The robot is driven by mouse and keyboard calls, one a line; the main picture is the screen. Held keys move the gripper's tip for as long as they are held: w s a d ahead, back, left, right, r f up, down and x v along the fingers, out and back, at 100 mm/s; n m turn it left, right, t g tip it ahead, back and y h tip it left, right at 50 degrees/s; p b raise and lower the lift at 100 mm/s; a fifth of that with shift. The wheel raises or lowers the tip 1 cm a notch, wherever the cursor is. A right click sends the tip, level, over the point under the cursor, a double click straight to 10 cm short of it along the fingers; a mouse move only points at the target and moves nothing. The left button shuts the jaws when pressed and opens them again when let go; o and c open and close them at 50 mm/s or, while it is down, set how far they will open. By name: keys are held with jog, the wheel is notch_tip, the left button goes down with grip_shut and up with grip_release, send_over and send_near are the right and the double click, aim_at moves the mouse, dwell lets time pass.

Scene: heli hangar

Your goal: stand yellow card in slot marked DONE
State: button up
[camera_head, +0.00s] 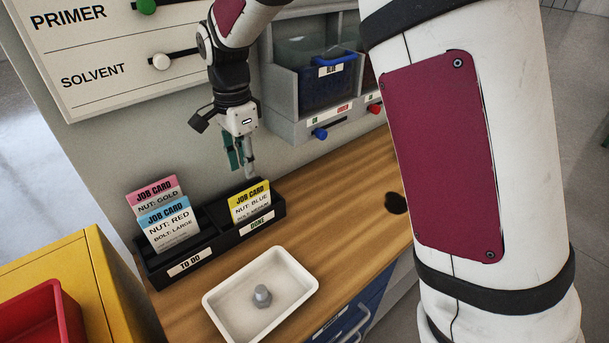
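The yellow card (250,202), printed NUT: BLUE, stands in the right compartment of the black card holder, behind the label DONE (257,224). It leans back slightly. My gripper (242,171) points down just behind and above the yellow card, near the wall. Its fingers look apart, with a teal pad on one, and the card does not appear to be between them. The lower fingertip is close to the card's top edge; whether they touch is unclear. The compartment labelled TO DO (190,262) holds a blue card (168,226) and a pink card (150,190).
A white tray (222,309) with a grey bolt (262,296) sits in front of the holder on the wooden bench (340,205). Bins (326,85) hang on the wall behind. A yellow cabinet (95,275) with a red bin (38,322) stands left. My arm blocks the right side.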

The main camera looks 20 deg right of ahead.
jog(key=s+d+r+n+t, duration=0.2)
jog(key=s+d+r+n, duration=0.4)
jog(key=s+d+r, duration=0.5)
jog(key=s+d+n+t, duration=0.2)
jog(key=s+d+n, duration=0.2)
jog(key=s, duration=1.2)
jog(key=n, duration=0.3)
jog(key=shift+s+d+t, duration=0.2)
jog(key=shift+s+t, duration=0.2)
jog(key=shift+s, duration=0.1)
